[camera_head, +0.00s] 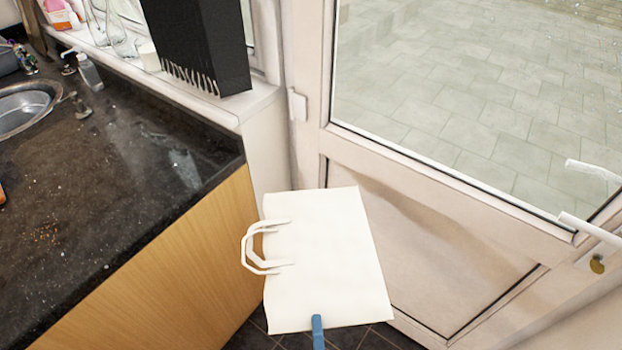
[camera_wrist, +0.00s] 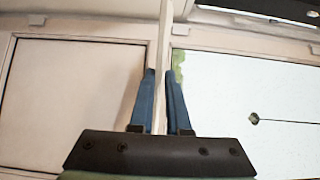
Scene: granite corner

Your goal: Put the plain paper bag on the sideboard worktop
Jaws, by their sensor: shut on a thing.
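The plain white paper bag (camera_head: 330,260) is held up in the head view, right of the worktop's end and in front of the door. It is tilted, with its two looped handles pointing left. My gripper (camera_head: 317,322) is at the bag's lower edge; one blue finger shows there. In the wrist view, my gripper's two blue fingers (camera_wrist: 162,80) are shut on a thin pale edge of the bag (camera_wrist: 165,40). The black speckled sideboard worktop (camera_head: 135,165) is at the left, above a wooden front. The bag is apart from the worktop's top surface.
A sink (camera_head: 25,105) and a small bottle (camera_head: 89,72) are at the worktop's far left. A black box-like object (camera_head: 205,45) stands on the white sill (camera_head: 255,103) behind. The glazed door (camera_head: 470,110) is at the right. The worktop's near right part is largely clear.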

